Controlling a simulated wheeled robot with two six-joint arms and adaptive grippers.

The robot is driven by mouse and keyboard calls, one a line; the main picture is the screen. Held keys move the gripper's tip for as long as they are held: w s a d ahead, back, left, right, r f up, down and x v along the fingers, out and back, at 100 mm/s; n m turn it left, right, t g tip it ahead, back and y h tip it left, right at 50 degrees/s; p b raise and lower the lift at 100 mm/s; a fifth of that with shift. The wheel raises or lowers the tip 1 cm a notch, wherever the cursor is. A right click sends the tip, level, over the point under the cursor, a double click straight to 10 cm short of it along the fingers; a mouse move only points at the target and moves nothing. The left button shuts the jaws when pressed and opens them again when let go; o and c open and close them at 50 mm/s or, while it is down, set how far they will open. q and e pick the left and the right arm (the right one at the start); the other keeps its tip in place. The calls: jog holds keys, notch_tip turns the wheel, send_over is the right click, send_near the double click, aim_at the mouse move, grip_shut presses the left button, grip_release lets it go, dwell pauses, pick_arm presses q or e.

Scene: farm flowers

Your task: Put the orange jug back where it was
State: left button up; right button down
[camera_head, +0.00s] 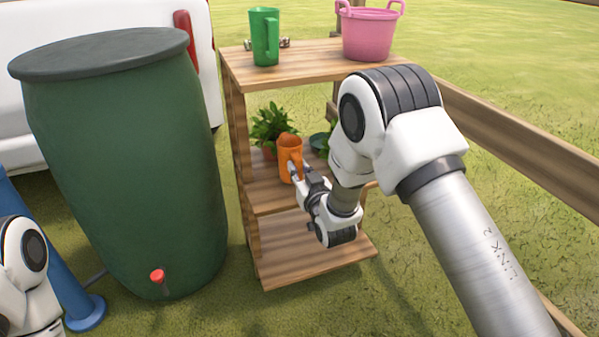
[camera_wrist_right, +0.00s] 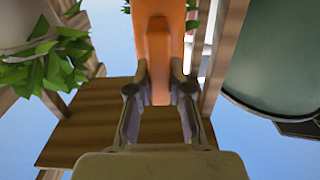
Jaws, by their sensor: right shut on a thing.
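The orange jug (camera_head: 290,149) is at the middle shelf of the wooden stand (camera_head: 262,195), upright, in front of a leafy potted plant. I cannot tell whether its base touches the shelf. My right gripper (camera_head: 296,172) reaches in from the right and is shut on the jug's handle. In the right wrist view the orange handle (camera_wrist_right: 157,60) runs between the two fingers of the gripper (camera_wrist_right: 160,85). My left gripper is out of view; only part of the left arm shows at the left edge.
A green jug (camera_head: 265,37) and a pink tub (camera_head: 369,34) stand on the top shelf. The potted plant (camera_head: 272,124) is close behind the jug. A green barrel (camera_head: 125,165) stands left of the stand, and a wooden fence (camera_head: 515,140) runs at the right. The bottom shelf is clear.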

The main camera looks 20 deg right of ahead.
notch_tip(320, 180, down, 2)
jog(key=shift+f, duration=0.1)
jog(key=shift+w, duration=0.2)
jog(key=shift+s+r, duration=0.15)
jog(key=shift+r, duration=0.05)
jog(key=shift+f, duration=0.2)
jog(key=c, duration=1.1)
grip_release()
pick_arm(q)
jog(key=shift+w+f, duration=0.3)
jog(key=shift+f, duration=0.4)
pick_arm(e)
jog(key=shift+r, duration=0.1)
